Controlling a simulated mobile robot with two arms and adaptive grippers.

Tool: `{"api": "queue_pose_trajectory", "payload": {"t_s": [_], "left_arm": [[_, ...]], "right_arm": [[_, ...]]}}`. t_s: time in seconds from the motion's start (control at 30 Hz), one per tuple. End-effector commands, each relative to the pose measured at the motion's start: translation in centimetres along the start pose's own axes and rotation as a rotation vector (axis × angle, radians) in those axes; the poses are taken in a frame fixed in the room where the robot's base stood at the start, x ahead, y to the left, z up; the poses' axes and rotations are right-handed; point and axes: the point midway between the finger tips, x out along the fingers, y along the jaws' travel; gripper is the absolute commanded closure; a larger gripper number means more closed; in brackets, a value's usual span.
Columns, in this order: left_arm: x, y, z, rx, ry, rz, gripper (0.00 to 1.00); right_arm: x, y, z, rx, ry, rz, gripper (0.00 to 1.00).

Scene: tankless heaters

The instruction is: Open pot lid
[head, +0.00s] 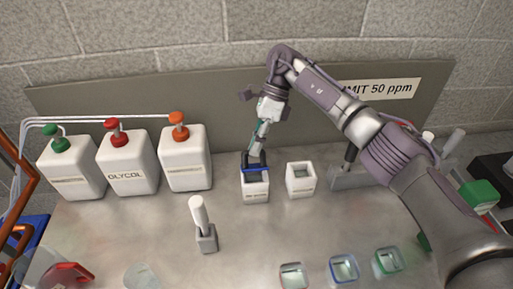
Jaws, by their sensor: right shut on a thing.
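A small white square pot (256,192) with a dark label stands on the bench near the middle. A blue-edged lid (256,169) is at its top. My right gripper (254,158) reaches down from above, its dark fingers closed at the lid. The fingers hide part of the lid, so I cannot tell whether it is seated or slightly raised. My left gripper is not in view.
Another white square pot (300,181) stands just right. Three white jugs (127,166) with coloured pumps stand at the left. A white-handled tool in a grey holder (206,238) stands in front. Small rimmed glass containers (344,269) line the front edge. A grey panel stands behind.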

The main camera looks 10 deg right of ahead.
Motion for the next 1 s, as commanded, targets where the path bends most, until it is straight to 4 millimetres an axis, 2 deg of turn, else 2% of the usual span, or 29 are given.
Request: {"api": "queue_pose_trajectory", "payload": {"t_s": [0.37, 0.4, 0.53, 0.83, 1.0], "left_arm": [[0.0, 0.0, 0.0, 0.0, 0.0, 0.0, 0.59], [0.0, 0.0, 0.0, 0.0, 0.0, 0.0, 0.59], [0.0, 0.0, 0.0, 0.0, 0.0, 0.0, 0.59], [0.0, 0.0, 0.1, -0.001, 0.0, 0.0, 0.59], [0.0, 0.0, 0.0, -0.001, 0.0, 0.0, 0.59]], "right_arm": [[-0.1, 0.0, 0.0, 0.001, 0.0, 0.002, 1.0], [-0.1, 0.0, 0.0, 0.001, 0.0, 0.002, 0.79], [0.0, 0.0, 0.0, 0.001, 0.0, 0.002, 0.59], [-0.1, 0.0, 0.0, 0.001, 0.0, 0.002, 0.59], [-1.8, -0.1, 0.0, 0.002, 0.0, -0.001, 0.59]]}}
